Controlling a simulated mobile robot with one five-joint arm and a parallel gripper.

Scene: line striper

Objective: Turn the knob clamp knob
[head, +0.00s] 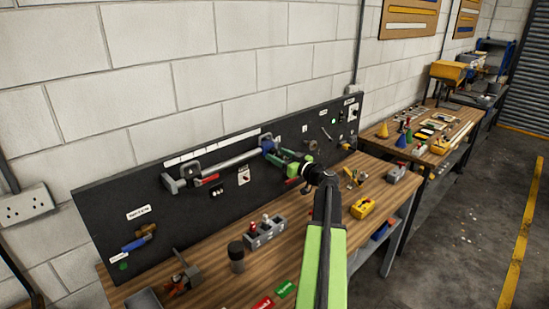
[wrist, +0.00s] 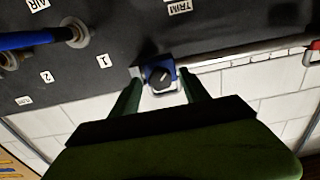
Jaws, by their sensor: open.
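The knob clamp is a blue block (head: 268,145) on the horizontal grey rod along the black panel. In the wrist view its round black knob (wrist: 160,77) has a light pointer line and faces me. My gripper (head: 281,153) is in front of the clamp in the head view and partly covers it. In the wrist view my gripper (wrist: 160,86) is open, with one green finger at each side of the knob and blue block. I cannot tell whether the fingers touch it.
The black panel (head: 110,200) also holds a red-handled part (head: 207,180) and a blue-handled tool (head: 136,243). The wooden bench (head: 215,285) below carries a grey block with pegs (head: 265,236), a dark jar (head: 236,256) and a yellow part (head: 362,208). Open floor lies right.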

